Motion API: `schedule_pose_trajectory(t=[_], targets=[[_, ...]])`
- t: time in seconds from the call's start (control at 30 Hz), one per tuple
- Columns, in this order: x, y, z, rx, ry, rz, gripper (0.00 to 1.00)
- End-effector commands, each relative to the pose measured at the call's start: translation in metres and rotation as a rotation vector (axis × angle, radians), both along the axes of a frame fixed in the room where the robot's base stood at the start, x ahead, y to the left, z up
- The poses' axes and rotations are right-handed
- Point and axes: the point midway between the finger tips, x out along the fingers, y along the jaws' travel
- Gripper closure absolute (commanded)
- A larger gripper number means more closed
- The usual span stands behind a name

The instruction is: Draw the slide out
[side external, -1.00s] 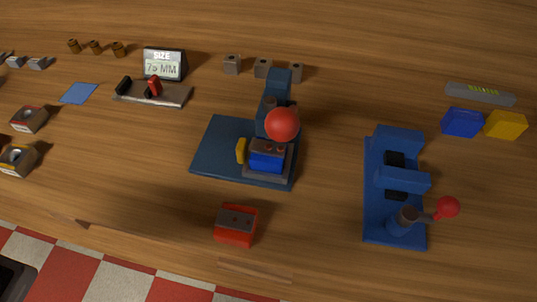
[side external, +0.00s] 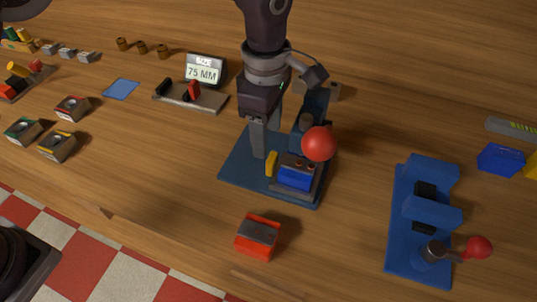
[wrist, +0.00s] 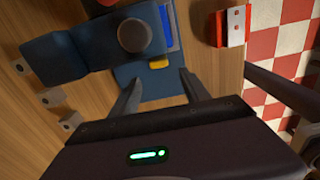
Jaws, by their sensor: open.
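A dark blue press-like fixture (side external: 310,115) stands on a blue base plate (side external: 238,172), with a red ball (side external: 319,144) over its front. Below the ball, a bright blue block (side external: 296,178) sits in a grey holder, with a yellow tab (side external: 271,163) at its left side. I cannot tell exactly which part is the slide. My gripper (side external: 264,152) points down over the plate, just left of the yellow tab. In the wrist view my gripper (wrist: 163,84) is open and empty, with the yellow tab (wrist: 158,63) slightly beyond the gap between its fingertips. The fixture's arm hides part of the blue block.
A red block (side external: 258,237) with a grey top lies in front. A second blue fixture (side external: 405,255) with a red-knobbed lever stands at the right. A display reading 75 MM (side external: 205,71) stands behind left. Bare wood lies between the red block and the right fixture.

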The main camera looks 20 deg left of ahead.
Motion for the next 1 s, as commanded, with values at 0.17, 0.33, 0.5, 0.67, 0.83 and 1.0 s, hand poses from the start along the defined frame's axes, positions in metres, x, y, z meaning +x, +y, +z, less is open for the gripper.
schedule_pose_trajectory(t=[0.17,0.33,0.5,0.67,0.83,1.0], targets=[[-0.001,-0.003,-0.029,0.006,0.007,0.022,0.45],[0.000,-0.003,-0.060,0.005,0.006,0.022,0.45],[0.001,-0.003,-0.075,0.003,0.003,0.022,0.45],[0.001,-0.003,-0.075,0.003,0.002,0.021,0.45],[0.001,-0.003,-0.075,0.003,0.002,0.021,0.67],[0.001,-0.003,-0.075,0.003,0.002,0.021,1.00]])
